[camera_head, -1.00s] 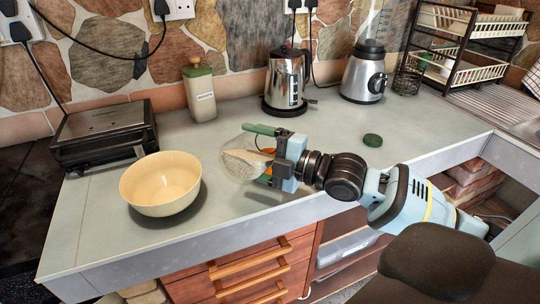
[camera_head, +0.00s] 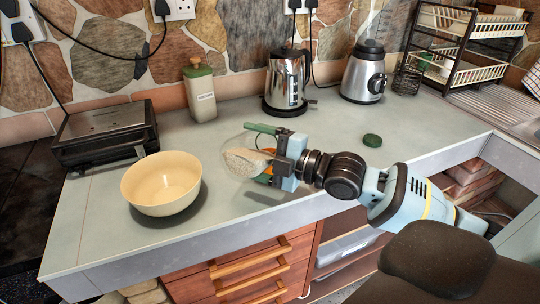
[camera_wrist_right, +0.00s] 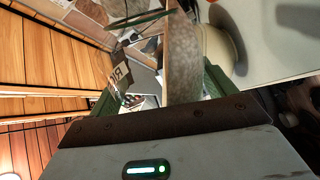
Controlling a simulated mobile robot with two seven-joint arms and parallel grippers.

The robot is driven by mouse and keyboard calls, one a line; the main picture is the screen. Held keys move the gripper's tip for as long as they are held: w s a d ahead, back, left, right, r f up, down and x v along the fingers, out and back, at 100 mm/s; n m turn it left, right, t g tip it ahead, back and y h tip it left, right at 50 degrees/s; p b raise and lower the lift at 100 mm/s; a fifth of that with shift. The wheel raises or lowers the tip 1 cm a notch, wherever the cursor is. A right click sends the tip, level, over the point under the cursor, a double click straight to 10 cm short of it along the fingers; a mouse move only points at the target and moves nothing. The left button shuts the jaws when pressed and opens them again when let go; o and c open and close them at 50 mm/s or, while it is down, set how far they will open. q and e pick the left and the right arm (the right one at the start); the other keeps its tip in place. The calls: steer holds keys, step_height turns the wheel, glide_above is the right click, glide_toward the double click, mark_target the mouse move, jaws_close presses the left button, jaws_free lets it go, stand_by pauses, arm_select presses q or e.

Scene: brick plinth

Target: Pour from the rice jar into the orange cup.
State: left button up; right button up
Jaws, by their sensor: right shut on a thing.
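The rice jar (camera_head: 241,163) is clear glass with pale rice inside. It lies tipped well over above the counter, its rice end toward the left. My right gripper (camera_head: 270,156) is shut on it from the right. In the right wrist view the jar (camera_wrist_right: 184,60) sits between the green fingers, rice pressed along its wall. A small orange patch (camera_head: 264,179) shows beside the jar and fingers; I cannot tell whether it is the orange cup, which is otherwise hidden. A round green lid (camera_head: 372,140) lies on the counter to the right. My left gripper is out of view.
A cream bowl (camera_head: 160,190) stands left of the jar, close to it. The counter (camera_head: 330,125) around the lid is clear.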

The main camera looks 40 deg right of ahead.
steer(key=shift+w+d+r+m+p, duration=0.15)
steer(key=shift+d+r+m+p, duration=0.1)
steer(key=shift+r+m+p, duration=0.25)
steer(key=shift+w+d+r+m+p, duration=0.1)
steer(key=shift+d+r+m+p, duration=0.15)
steer(key=shift+m, duration=0.35)
stand_by(2.4)
